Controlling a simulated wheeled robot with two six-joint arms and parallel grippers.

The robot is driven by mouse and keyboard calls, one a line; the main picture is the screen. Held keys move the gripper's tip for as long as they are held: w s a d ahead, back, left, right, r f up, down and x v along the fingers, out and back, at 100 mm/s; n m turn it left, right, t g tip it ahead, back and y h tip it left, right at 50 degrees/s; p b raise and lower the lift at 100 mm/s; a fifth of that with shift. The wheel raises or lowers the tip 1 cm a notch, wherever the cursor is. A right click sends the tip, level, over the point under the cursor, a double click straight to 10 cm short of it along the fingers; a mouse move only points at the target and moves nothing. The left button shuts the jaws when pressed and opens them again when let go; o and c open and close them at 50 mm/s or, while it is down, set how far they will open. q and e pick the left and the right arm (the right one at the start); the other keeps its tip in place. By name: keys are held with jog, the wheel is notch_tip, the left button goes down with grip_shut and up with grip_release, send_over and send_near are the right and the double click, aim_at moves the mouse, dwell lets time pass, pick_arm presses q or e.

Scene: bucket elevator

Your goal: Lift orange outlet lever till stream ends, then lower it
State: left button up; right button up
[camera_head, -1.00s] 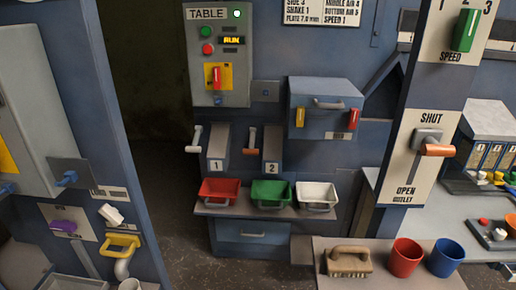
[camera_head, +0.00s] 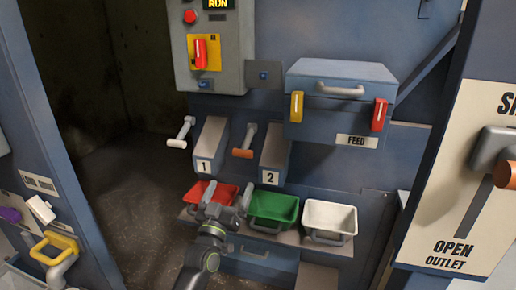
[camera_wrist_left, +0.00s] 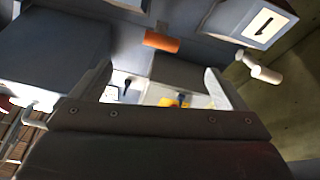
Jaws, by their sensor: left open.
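A lever with an orange handle (camera_head: 243,153) sits between chute 1 (camera_head: 209,144) and chute 2 (camera_head: 275,153), its handle hanging low. It also shows in the left wrist view (camera_wrist_left: 162,42), roughly between my finger tips and apart from them. Another orange-handled lever (camera_head: 507,174), partly cut off, is on the panel (camera_head: 452,215) marked OPEN OUTLET at the right edge. My left gripper (camera_head: 227,194) is open and empty, in front of the red bin (camera_head: 197,193) and below the first lever. No stream can be made out at the chutes. My right gripper is out of view.
A white-handled lever (camera_head: 181,134) is left of chute 1. A green bin (camera_head: 274,208) and a white bin (camera_head: 330,216) stand on the shelf (camera_head: 290,238). The feed box (camera_head: 340,95) is above. A dark doorway opens on the left.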

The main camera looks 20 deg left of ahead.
pick_arm(q)
send_near(246, 145)
jog(key=w, duration=0.3)
jog(key=x, duration=0.5)
jog(key=shift+w+a, duration=0.15)
jog(key=shift+w, duration=0.1)
jog(key=shift+b+x, duration=0.7)
jog(key=shift+x, duration=0.7)
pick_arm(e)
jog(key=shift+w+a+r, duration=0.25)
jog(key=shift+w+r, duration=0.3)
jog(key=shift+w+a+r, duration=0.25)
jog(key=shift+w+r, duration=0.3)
pick_arm(q)
jog(key=c, duration=1.3)
jog(key=shift+c, duration=0.2)
jog(key=shift+r, duration=0.1)
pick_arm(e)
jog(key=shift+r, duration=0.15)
